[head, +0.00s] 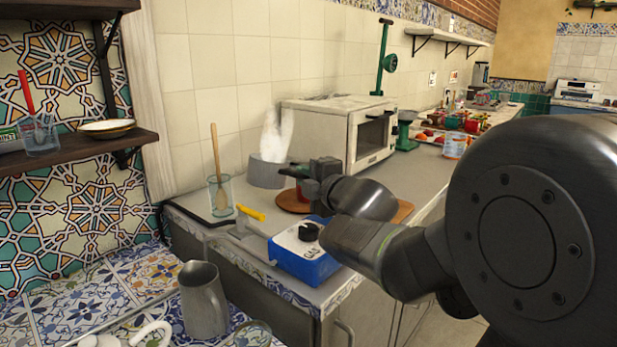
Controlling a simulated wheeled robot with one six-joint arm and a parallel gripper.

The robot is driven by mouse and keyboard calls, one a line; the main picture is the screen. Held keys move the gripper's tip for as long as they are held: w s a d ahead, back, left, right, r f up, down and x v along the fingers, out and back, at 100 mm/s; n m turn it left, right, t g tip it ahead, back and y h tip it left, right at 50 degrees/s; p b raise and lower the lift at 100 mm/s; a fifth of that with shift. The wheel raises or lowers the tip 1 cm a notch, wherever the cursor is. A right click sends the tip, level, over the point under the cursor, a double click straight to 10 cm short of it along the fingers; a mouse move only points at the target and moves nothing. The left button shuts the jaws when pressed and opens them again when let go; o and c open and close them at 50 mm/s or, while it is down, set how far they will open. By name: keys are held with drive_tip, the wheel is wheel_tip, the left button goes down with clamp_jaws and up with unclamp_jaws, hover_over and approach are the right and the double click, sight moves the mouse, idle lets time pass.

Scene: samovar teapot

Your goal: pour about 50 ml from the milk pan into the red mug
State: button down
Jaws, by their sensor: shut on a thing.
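The grey milk pan (265,174) is in the head view, left of the white oven, with white steam-like wisps above it. My gripper (296,171) is at the pan's right side and is shut, apparently on the pan's handle; the grip itself is too small and dark to make out. The red mug (301,192) shows only as a small red patch just below my gripper, which hides most of it. It seems to stand on a round wooden board (289,204). The pan appears upright or nearly so. I cannot see inside the pan or the mug.
A blue box marked GAS (302,257) stands in front of the board. A glass with a wooden spoon (220,194) and a yellow-handled tool (250,213) are to the left. The white oven (338,135) is close behind. A metal jug (203,302) is nearer.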

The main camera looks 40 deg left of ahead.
drive_tip(key=shift+b, duration=0.35)
drive_tip(key=shift+s+a+n+b, duration=0.1)
drive_tip(key=shift+s+n+b, duration=0.25)
drive_tip(key=shift+b, duration=0.45)
drive_tip(key=s+n+b, duration=0.1)
drive_tip(key=b, duration=0.1)
drive_tip(key=shift+a+b, duration=0.15)
drive_tip(key=shift+b, duration=0.15)
drive_tip(key=shift+s+a+r+n+b, duration=0.15)
drive_tip(key=shift+s+r+n+b, duration=0.3)
drive_tip(key=shift+b, duration=0.75)
drive_tip(key=shift+s, duration=0.1)
